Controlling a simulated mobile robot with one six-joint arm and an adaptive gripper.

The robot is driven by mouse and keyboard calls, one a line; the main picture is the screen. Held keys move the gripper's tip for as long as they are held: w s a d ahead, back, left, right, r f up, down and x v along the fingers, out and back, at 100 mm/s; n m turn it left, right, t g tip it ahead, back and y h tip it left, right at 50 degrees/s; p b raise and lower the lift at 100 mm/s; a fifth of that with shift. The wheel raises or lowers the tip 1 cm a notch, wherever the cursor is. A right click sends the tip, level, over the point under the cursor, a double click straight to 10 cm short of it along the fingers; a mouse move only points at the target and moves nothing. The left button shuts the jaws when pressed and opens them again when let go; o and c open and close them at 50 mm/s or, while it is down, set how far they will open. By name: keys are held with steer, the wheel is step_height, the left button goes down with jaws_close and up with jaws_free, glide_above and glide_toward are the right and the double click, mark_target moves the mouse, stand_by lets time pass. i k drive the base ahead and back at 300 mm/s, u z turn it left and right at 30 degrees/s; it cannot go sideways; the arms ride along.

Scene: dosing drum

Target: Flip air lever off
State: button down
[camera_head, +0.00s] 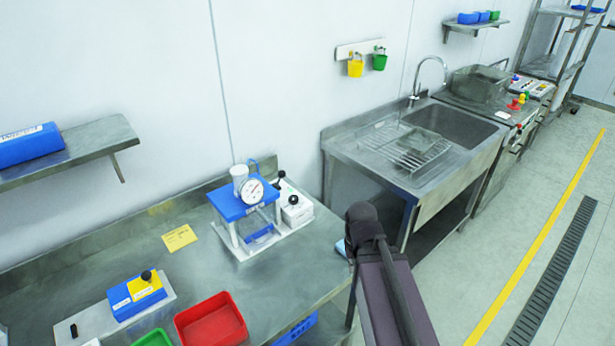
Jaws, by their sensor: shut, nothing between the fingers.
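A bench device with a blue top plate (232,207) and a round dial gauge (252,190) stands on the steel bench. At its right is a white box (297,212) with a black-knobbed lever (293,200); another black knob (281,174) stands just behind it. A blue and yellow box (136,296) at the front left also carries a black knob (146,275). I cannot tell which knob is the air lever, nor read its position. My dark arm rises from the bottom, right of the bench; my gripper is not visible.
A red tray (211,322), a green tray (154,338) and a yellow card (179,238) lie on the steel bench (120,245). A sink (452,124) with a wire rack (408,148) stands to the right. The floor at the far right is clear.

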mark_target(282, 174)
steer(key=z, duration=0.6)
steer(key=k, duration=0.85)
steer(key=u, duration=1)
steer(key=i, duration=1)
steer(key=u, duration=0.05)
